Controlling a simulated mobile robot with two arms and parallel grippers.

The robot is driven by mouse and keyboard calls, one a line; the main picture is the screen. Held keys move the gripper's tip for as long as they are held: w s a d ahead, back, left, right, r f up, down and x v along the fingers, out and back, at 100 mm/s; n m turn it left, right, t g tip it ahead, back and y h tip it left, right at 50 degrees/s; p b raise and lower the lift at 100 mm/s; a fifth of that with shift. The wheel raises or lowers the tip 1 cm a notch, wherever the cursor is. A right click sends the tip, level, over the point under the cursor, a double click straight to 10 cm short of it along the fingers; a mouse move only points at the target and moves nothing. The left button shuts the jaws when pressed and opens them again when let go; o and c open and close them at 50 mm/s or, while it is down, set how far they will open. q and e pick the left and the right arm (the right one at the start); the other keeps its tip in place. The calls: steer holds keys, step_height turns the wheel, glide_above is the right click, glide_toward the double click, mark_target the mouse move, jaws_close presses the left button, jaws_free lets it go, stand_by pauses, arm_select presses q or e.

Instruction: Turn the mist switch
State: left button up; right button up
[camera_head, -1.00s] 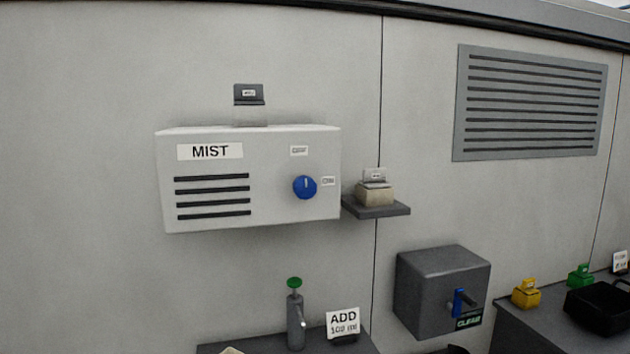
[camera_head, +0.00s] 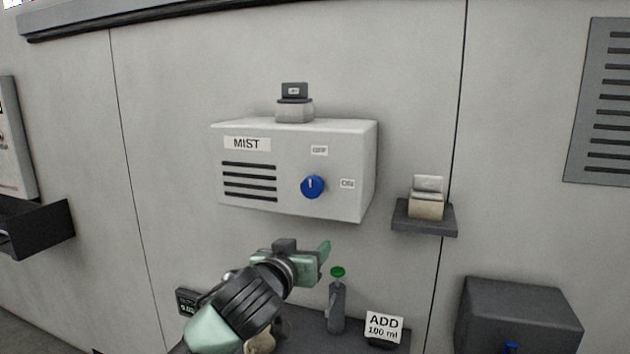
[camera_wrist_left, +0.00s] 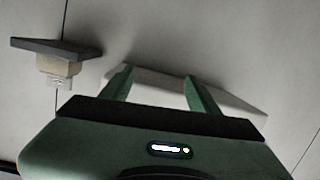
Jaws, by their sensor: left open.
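The white mist box (camera_head: 355,160), labelled MIST, is fixed to the wall in the head view. Its switch is a round blue knob (camera_head: 312,187) on the front face, to the right of the vents. The knob's white mark points up toward the OFF label (camera_head: 319,150); the ON label (camera_head: 347,184) is to its right. My left gripper (camera_head: 320,258) is open and empty, below the box and apart from the knob. In the left wrist view its fingers (camera_wrist_left: 157,76) are spread, with the box (camera_wrist_left: 160,92) behind them; the knob is not visible there. My right gripper is out of view.
A small shelf (camera_head: 448,219) with a beige block (camera_head: 426,205) juts out right of the box. Below stand a grey bottle with a green top (camera_head: 338,272) and an ADD 100 ml sign (camera_head: 384,327). A dark box (camera_head: 520,310) is at lower right.

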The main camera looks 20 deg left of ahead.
arm_select(q)
steer(key=t, duration=0.2)
glide_toward(310, 190)
steer(key=w, duration=0.3)
steer(key=shift+n, duration=0.3)
steer(key=w+p, duration=0.2)
steer(key=w, duration=0.5)
steer(key=shift+r+p, duration=0.1)
steer(key=shift+p, duration=0.25)
steer(key=shift+w, duration=0.5)
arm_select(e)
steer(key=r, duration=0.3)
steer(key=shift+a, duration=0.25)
arm_select(q)
steer(key=shift+c, duration=0.3)
jaws_close()
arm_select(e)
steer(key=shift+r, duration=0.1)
